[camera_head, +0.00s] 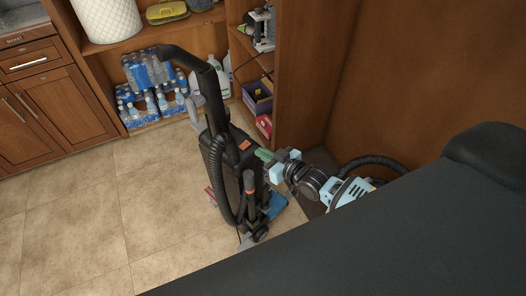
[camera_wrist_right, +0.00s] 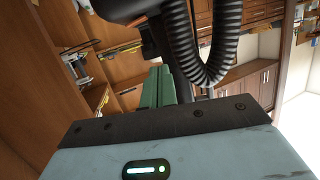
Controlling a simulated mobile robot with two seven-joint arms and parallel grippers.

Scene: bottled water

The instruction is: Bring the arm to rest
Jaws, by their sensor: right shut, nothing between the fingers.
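My right arm comes in from the right in the head view. My right gripper (camera_head: 264,155) has green fingers, which are shut and empty. It is right beside the body of a black upright vacuum cleaner (camera_head: 226,150); I cannot tell whether they touch. In the right wrist view the shut fingers of my right gripper (camera_wrist_right: 157,88) point away from the camera, with the vacuum's black ribbed hose (camera_wrist_right: 205,55) close beside them. Packs of bottled water (camera_head: 150,72) sit on the low shelf at the back. My left gripper is out of view.
A wooden shelf unit (camera_head: 290,75) stands behind the vacuum, holding jugs (camera_head: 221,78), a purple box (camera_head: 258,98) and a red box (camera_head: 264,124). Wooden cabinets (camera_head: 55,105) are at the left. A wooden wall is at the right. The tiled floor (camera_head: 110,205) at left is clear.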

